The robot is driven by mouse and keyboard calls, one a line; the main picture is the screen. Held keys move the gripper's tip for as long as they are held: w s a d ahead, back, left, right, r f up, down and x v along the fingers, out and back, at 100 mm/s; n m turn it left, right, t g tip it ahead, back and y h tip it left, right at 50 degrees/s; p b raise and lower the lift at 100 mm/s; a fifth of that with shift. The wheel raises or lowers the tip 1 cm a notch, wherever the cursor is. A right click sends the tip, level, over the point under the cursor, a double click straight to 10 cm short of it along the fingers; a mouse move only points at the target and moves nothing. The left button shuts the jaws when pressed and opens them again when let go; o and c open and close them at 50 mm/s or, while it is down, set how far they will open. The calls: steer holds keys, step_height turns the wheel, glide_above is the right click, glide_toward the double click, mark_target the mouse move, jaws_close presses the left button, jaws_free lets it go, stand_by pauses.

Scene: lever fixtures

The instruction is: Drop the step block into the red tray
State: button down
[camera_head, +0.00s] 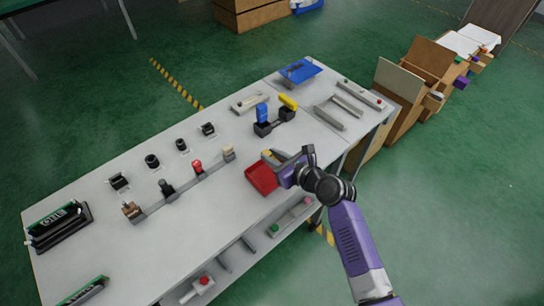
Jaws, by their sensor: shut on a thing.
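The red tray (260,180) lies on the white table near its front edge. My gripper (275,159) is at the tray's far right side, low over or beside its rim; I cannot tell the exact height. It is shut on a small yellowish piece (267,154), which I take for the step block. Only a bit of the block shows at the fingertips; my gripper hides the rest. The part of the tray that shows looks empty.
Black lever fixtures with a blue handle (262,112) and a yellow handle (288,102) stand behind the tray. A row of small levers with a red one (197,166) is to the left. A blue tray (300,72) is at the far end.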

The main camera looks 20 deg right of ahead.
steer(key=shift+f+b, duration=0.6)
steer(key=shift+f, duration=0.25)
steer(key=c, duration=1.2)
jaws_free()
steer(key=shift+o, duration=0.2)
steer(key=shift+v, duration=3.95)
